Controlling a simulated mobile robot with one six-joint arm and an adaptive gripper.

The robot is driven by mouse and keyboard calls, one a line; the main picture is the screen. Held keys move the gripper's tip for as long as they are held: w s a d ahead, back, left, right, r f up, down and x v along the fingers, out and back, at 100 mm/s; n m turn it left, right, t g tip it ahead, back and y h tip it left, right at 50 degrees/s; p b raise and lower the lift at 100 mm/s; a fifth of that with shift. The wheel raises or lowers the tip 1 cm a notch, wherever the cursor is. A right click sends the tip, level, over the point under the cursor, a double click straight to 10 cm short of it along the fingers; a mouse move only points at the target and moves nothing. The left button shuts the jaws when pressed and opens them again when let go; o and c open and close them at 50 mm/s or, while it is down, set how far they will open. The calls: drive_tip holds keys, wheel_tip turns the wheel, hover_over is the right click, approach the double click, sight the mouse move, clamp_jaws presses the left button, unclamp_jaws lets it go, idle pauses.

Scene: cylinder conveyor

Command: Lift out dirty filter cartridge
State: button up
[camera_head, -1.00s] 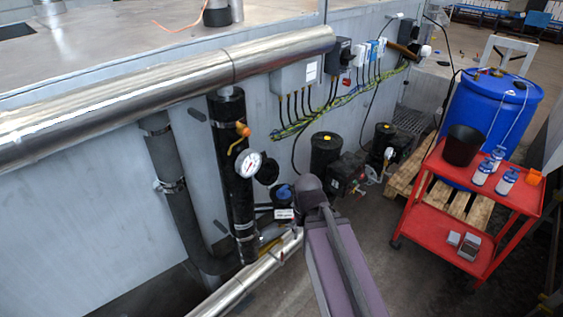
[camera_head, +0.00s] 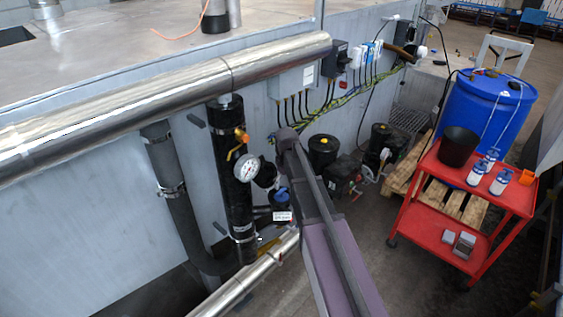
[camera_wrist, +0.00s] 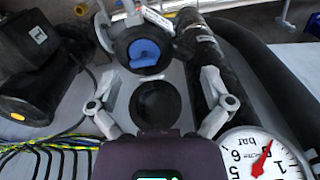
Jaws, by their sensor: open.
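In the wrist view my gripper (camera_wrist: 158,82) is open, with one finger on each side of a round black disc or opening (camera_wrist: 156,103). Nothing is between the fingers that I can see held. Whether this black round is the dirty cartridge or its housing, I cannot tell. Above it in that view is a dark ring with a blue centre (camera_wrist: 145,52). In the head view a blue-topped part (camera_head: 281,194) sits low beside the black vertical pipe (camera_head: 232,185). My arm covers part of that area, and the fingers are not clearly visible there.
A pressure gauge (camera_wrist: 262,158) is close to my right finger in the wrist view; it also shows in the head view (camera_head: 246,168). Black pumps (camera_head: 322,152) and cables stand beyond my arm. A red trolley (camera_head: 425,225) and blue drum (camera_head: 485,125) are at the right.

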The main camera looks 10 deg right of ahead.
drive_tip(key=r+n, duration=0.1)
drive_tip(key=n, duration=0.1)
hover_over(282, 190)
drive_tip(key=shift+r+p, duration=0.15)
drive_tip(key=shift+p, duration=0.3)
drive_tip(key=shift+f, duration=0.2)
wheel_tip(282, 190, down, 13)
drive_tip(key=b, duration=1.3)
drive_tip(key=shift+f+b, duration=0.15)
drive_tip(key=shift+b, duration=0.25)
drive_tip(key=c, duration=1.2)
